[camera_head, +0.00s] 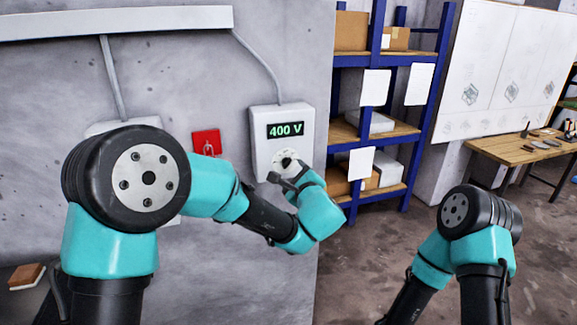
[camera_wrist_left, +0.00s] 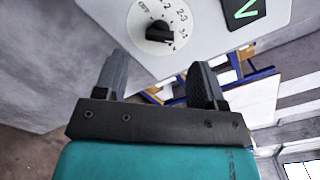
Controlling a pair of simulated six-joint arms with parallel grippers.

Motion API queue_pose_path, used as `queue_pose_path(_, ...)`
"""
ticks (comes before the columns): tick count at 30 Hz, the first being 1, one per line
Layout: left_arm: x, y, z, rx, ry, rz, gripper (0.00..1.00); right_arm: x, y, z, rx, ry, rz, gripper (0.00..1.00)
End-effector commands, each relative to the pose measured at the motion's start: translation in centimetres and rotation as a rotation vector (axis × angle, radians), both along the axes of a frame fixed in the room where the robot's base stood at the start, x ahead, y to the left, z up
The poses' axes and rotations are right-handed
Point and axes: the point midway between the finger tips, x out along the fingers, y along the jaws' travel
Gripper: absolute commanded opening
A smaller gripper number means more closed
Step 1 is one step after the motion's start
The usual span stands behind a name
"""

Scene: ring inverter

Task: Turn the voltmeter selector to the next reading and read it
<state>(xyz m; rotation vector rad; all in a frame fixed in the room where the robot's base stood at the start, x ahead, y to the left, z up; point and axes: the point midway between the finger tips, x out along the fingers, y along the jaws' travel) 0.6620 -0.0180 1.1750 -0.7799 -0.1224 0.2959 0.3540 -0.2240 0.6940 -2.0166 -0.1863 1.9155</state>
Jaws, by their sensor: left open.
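The voltmeter (camera_head: 266,142) is a light grey box on the wall, and its display (camera_head: 285,130) reads 400 V in green. Its selector is a round white dial with a black knob (camera_wrist_left: 159,32), seen large in the left wrist view. Small position labels, including OFF, 2-3 and 3-1, ring the knob; I cannot tell surely which one it points at. My left gripper (camera_wrist_left: 160,78) is open and empty, its fingers apart and just short of the dial. In the head view my left gripper (camera_head: 284,168) partly hides the dial. My right gripper is out of view.
A red padlock plate (camera_head: 207,142) hangs on the wall left of the voltmeter. Blue shelving (camera_head: 428,90) with boxes stands to the right, then a wooden workbench (camera_head: 500,147). The floor between is clear.

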Motion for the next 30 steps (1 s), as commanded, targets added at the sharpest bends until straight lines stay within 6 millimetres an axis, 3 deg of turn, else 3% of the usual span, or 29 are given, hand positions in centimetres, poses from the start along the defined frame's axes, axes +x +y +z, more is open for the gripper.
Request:
queue_pose_path(10, 5.0, 1.6, 0.0, 0.0, -0.001, 0.001, 0.64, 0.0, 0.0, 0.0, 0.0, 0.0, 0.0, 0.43)
queue_pose_path(23, 6.0, 1.9, 0.0, 0.001, 0.0, 0.0, 0.64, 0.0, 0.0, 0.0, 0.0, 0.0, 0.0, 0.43)
queue_pose_path(30, 6.0, 1.9, 0.0, 0.001, 0.0, 0.0, 0.42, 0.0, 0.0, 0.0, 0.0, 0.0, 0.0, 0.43)
